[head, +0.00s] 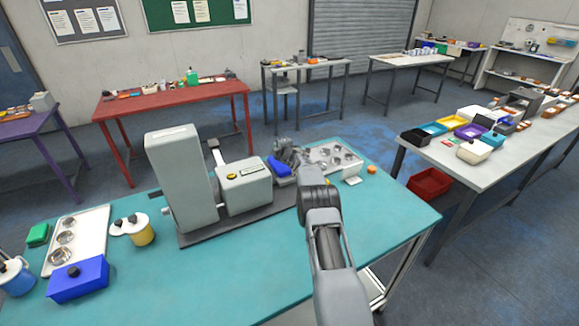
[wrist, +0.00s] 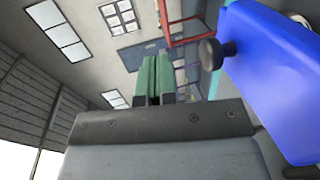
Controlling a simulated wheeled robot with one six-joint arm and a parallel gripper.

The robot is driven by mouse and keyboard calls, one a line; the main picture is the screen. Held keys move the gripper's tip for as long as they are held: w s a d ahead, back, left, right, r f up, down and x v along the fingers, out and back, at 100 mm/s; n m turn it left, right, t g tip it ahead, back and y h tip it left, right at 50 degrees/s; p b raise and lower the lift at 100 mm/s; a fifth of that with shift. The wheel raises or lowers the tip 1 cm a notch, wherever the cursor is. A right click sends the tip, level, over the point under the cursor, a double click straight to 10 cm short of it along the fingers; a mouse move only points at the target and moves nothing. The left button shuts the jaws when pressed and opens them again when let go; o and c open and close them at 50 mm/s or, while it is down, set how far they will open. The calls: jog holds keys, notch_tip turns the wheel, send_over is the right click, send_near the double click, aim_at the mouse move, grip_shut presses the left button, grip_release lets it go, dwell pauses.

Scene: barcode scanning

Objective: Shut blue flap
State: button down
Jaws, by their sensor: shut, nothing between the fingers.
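A grey machine (head: 243,187) stands on a dark base on the teal table. A small blue flap (head: 279,166) shows at its right end, next to my gripper (head: 290,153). In the wrist view a large blue panel with a dark round knob, apparently the blue flap (wrist: 275,80), fills the right side. My gripper (wrist: 155,75) has its green fingers together with nothing between them. The fingers are left of the knob, with a visible gap in that view. My arm partly hides the area around the flap in the head view.
A metal tray with round cups (head: 338,157) lies behind my gripper. A blue box with a dark knob (head: 78,280), another tray (head: 78,240) and a yellow pot (head: 139,232) stand at the table's left. The teal table's front middle (head: 220,280) is clear.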

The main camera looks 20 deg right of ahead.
jog(key=shift+w+a+f+p, duration=0.15)
jog(key=shift+w+p, duration=0.15)
jog(key=shift+p, duration=0.2)
jog(key=shift+w+f+g+p, duration=0.35)
jog(key=shift+f+g+p, duration=0.1)
jog(key=shift+g+p, duration=0.35)
jog(key=shift+a+f, duration=0.1)
notch_tip(320, 180, up, 14)
jog(key=p, duration=0.1)
jog(key=shift+w, duration=0.4)
jog(key=shift+f, duration=0.1)
